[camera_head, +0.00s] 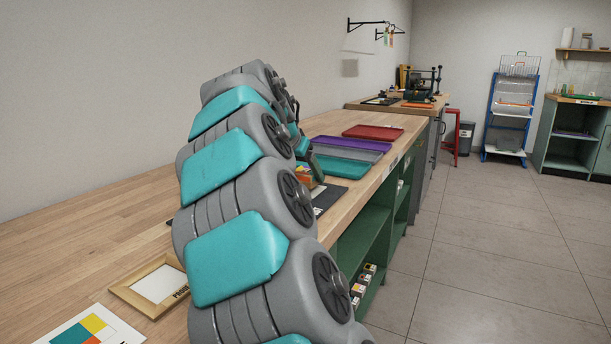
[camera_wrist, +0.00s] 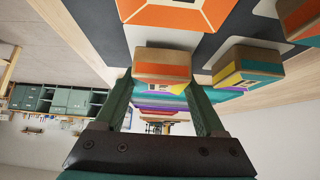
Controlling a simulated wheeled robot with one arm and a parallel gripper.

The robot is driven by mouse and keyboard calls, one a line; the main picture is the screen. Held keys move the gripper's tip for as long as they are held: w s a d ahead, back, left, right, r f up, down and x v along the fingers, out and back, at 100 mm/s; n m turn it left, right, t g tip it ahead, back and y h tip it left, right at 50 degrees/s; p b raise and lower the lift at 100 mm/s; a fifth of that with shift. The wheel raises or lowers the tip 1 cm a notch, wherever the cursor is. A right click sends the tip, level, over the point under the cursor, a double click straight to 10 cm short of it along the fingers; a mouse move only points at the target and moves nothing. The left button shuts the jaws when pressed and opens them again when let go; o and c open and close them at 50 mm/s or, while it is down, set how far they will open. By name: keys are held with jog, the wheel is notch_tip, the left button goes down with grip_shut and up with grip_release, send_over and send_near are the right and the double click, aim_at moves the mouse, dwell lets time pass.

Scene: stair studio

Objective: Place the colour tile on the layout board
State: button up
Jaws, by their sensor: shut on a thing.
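My gripper (camera_wrist: 163,88) is shut on a small wooden block with an orange face, the colour tile (camera_wrist: 162,73), held between the two fingertips in the wrist view. The dark layout board (camera_wrist: 100,28) lies beyond it, with an orange and white printed shape (camera_wrist: 180,12). The wrist picture is upside down, and I cannot tell whether the tile touches the board. In the head view the board (camera_head: 328,201) shows partly at the bench edge. My arm hides much of it there, and my gripper (camera_head: 316,176) is only partly seen.
A block with yellow, teal and orange faces (camera_wrist: 248,66) is beside the held tile, another (camera_wrist: 300,18) farther off. Teal (camera_head: 345,167), grey (camera_head: 350,155), purple (camera_head: 352,144) and red (camera_head: 373,132) trays lie beyond the board. A wooden frame (camera_head: 124,291) and colour sheet (camera_head: 60,335) are nearer.

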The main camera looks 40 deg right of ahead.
jog(key=shift+f, duration=0.45)
jog(key=shift+f, duration=0.2)
jog(key=o, duration=1.5)
jog(key=shift+r, duration=0.2)
jog(key=v, duration=1.2)
jog(key=shift+b, duration=0.3)
